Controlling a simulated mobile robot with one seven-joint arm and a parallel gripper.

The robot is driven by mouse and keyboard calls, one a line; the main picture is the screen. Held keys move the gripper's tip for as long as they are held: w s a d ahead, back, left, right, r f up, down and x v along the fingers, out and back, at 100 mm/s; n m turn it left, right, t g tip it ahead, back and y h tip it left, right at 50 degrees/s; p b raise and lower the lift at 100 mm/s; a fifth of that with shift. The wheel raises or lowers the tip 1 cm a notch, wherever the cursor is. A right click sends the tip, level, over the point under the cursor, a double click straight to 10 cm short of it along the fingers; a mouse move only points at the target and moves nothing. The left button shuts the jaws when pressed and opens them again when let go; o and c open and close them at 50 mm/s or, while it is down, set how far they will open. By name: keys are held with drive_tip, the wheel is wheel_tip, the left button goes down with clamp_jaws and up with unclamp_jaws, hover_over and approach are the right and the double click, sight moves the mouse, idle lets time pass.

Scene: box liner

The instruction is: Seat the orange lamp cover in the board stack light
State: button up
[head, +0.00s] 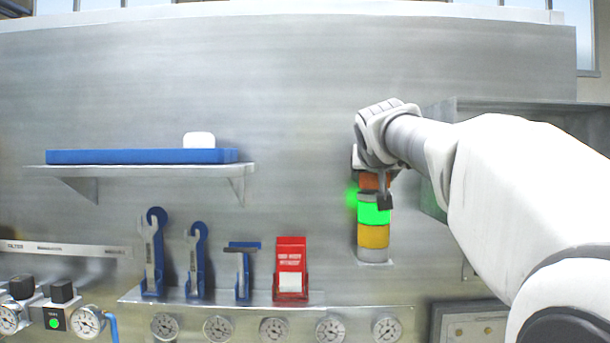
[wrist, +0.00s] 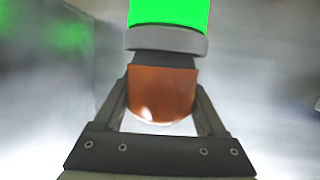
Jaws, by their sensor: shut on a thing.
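The board stack light stands on the metal board in the head view, with a lit green section (head: 374,213) above a yellow section (head: 373,236). The orange lamp cover (head: 370,181) is at the top of the stack. My gripper (head: 371,188) is shut on the cover, one finger on each side in the wrist view (wrist: 162,82). There the cover (wrist: 160,100) lies in line with the grey ring (wrist: 166,41) beside the green section (wrist: 168,12). A dark collar shows between ring and cover. I cannot tell whether the cover is fully seated.
A shelf with a blue tray (head: 100,157) is at the left. Tools on blue holders (head: 152,250) and a red box (head: 291,270) are below left of the light. A grey open cabinet (head: 520,108) is behind my arm. The board around the light's left side is clear.

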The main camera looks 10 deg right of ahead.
drive_tip(key=shift+f+b, duration=0.45)
drive_tip(key=shift+f, duration=0.05)
drive_tip(key=o, duration=1.3)
drive_tip(key=shift+s+r, duration=0.1)
